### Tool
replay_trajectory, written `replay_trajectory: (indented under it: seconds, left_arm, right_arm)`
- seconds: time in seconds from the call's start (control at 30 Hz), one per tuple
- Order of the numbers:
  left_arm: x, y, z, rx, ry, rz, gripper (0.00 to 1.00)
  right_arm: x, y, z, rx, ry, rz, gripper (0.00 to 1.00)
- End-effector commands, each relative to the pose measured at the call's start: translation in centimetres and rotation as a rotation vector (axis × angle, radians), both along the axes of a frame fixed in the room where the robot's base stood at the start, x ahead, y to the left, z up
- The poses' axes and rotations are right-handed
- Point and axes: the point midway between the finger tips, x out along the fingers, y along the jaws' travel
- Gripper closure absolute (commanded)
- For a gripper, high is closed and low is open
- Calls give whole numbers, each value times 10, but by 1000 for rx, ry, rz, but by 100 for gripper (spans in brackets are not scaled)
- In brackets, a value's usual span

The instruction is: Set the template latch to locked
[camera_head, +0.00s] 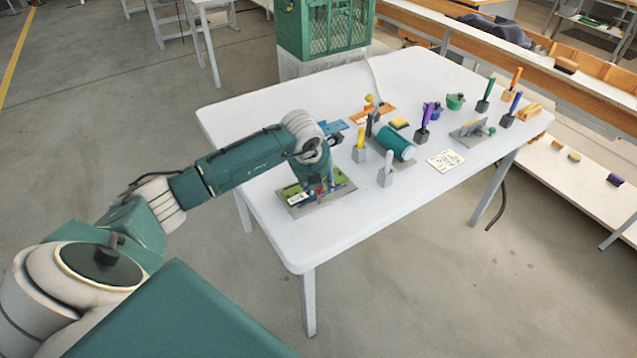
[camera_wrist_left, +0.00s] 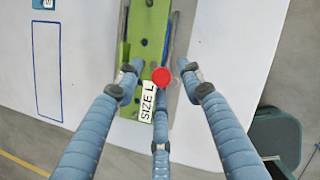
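A grey plate (camera_head: 335,199) with a green template (camera_head: 290,190) lies at the table's near left corner. The green template (camera_wrist_left: 147,35) runs up the wrist view, with a white "SIZE L" label (camera_wrist_left: 147,102) at its near end. A round red knob (camera_wrist_left: 161,76), which may be the latch handle, is beside the label. My left gripper (camera_head: 322,188) points down over the plate. Its fingers (camera_wrist_left: 160,82) are spread around the knob; I cannot tell whether any touches it. The gripper partly hides the template and knob in the head view. My right gripper is not in view.
On the white table (camera_head: 265,235) stand a teal cylinder (camera_head: 397,141), a grey upright handle (camera_head: 386,165), a yellow handle (camera_head: 360,143) and several coloured tools at the back right. A printed card (camera_head: 446,160) lies flat. The near table edge is clear.

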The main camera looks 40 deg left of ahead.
Motion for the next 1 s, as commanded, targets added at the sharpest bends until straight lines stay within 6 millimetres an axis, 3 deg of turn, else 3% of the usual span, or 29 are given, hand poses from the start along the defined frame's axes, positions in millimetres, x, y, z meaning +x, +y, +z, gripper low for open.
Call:
replay_trajectory:
  seconds: [0.17, 0.7, 1.0]
  left_arm:
    - [-3, -1, 7, -1, 2, 0, 62]
    - [-39, -11, 99, 1, -2, -1, 62]
    - [-44, -13, 111, 0, -1, 0, 62]
  right_arm:
    - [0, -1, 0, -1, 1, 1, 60]
    - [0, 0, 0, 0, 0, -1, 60]
    - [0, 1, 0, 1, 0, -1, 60]
